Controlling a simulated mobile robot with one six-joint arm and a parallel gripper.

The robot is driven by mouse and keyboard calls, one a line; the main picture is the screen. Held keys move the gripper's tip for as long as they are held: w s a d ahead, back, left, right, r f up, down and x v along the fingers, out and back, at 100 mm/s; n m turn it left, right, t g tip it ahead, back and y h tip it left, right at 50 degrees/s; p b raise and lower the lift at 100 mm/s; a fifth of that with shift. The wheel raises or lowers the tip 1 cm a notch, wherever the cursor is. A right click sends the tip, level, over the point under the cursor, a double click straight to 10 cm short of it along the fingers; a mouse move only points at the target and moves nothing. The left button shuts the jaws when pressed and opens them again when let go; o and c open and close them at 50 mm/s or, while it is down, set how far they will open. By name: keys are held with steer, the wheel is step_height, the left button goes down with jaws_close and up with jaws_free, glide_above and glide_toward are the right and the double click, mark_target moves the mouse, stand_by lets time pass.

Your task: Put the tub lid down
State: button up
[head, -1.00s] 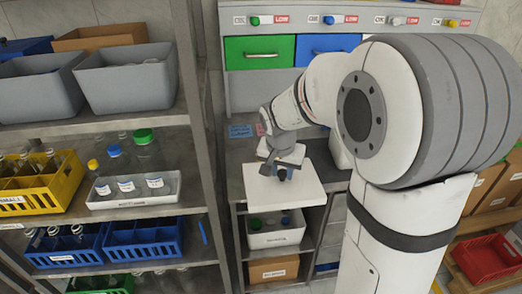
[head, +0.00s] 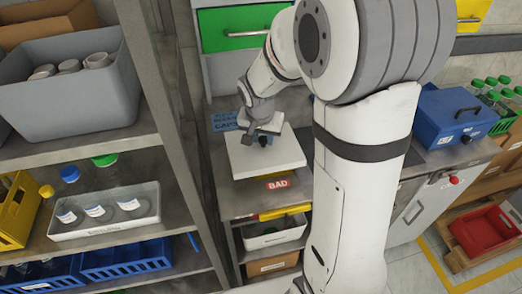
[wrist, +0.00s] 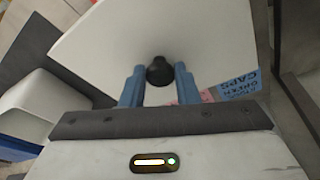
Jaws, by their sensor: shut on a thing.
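The tub lid (head: 278,156) is a flat white square panel with a dark knob (wrist: 159,71) at its middle. My gripper (head: 262,137) is over the lid, and its blue fingers (wrist: 158,86) are shut on the knob. The lid looks level and is at the grey bench, above its left part. I cannot tell whether it touches the bench top. In the wrist view the lid (wrist: 215,35) fills the upper middle, and the fingers hide part of it.
A blue caps label (head: 224,121) is behind the lid and a red BAD label (head: 278,184) is in front. A white tub (head: 272,232) stands on the shelf below. A metal rack (head: 181,110) rises close on the left. A blue box (head: 455,118) stands at right.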

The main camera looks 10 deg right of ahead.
mark_target(262, 149)
step_height(262, 149, down, 6)
steer(key=shift+r, duration=0.25)
steer(key=shift+f+b, duration=0.35)
steer(key=shift+b, duration=0.1)
steer(key=shift+f, duration=0.1)
steer(key=o, duration=1)
